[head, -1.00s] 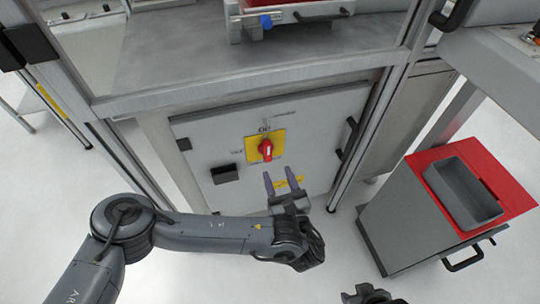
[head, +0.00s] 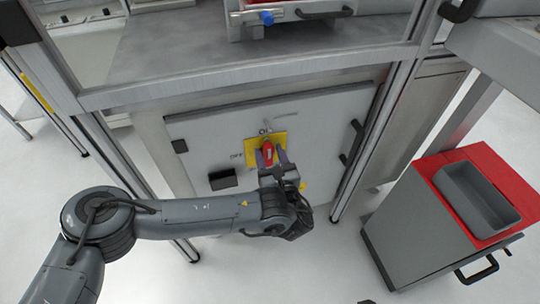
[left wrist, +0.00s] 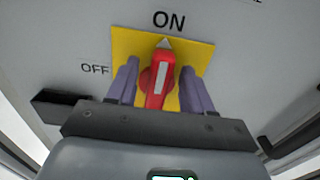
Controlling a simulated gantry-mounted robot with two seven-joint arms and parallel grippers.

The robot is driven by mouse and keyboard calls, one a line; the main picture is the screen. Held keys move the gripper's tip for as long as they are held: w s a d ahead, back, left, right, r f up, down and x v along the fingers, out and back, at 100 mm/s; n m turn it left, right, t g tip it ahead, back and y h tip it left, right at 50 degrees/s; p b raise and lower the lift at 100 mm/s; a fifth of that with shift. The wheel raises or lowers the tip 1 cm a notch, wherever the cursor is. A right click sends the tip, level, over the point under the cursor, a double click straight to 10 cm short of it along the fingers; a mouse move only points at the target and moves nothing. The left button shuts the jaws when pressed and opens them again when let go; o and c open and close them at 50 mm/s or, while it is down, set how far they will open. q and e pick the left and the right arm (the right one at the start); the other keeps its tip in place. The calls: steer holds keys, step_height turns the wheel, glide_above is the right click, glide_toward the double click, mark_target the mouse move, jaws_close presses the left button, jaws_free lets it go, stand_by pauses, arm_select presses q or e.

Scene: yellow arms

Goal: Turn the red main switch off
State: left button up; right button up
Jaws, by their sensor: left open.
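The red main switch (head: 268,153) sits on a yellow plate (head: 281,138) on the grey cabinet door. In the left wrist view the red switch handle (left wrist: 159,78) stands nearly upright, its end toward the ON label (left wrist: 168,20). The OFF label (left wrist: 95,69) is to the left of the yellow plate. My left gripper (head: 268,158) is at the switch. In the left wrist view its two purple fingers (left wrist: 159,85) are open, one on each side of the handle, with a gap showing on both sides. My right gripper does not show.
A black box-shaped latch (head: 223,179) is on the door left of the switch, and a black handle (head: 352,140) is at its right edge. A cart with a red top (head: 462,155) and grey bin stands at right. White floor lies in front.

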arm_select(q)
jaws_close()
steer(key=shift+n, duration=0.3)
steer(key=n, duration=0.1)
steer(key=a+n, duration=0.1)
steer(key=n, duration=0.1)
steer(key=shift+s+f+n, duration=0.15)
steer(key=shift+n, duration=0.15)
steer(key=n, duration=0.4)
steer(key=shift+s+a+f+n, duration=0.15)
steer(key=shift+a+f+n, duration=0.1)
steer(key=shift+a+n, duration=0.1)
steer(key=n, duration=0.3)
steer(key=f+n, duration=0.1)
steer(key=n, duration=0.5)
steer(key=shift+s+a+f, duration=0.1)
steer(key=shift+a+f, duration=0.25)
steer(key=shift+f, duration=0.05)
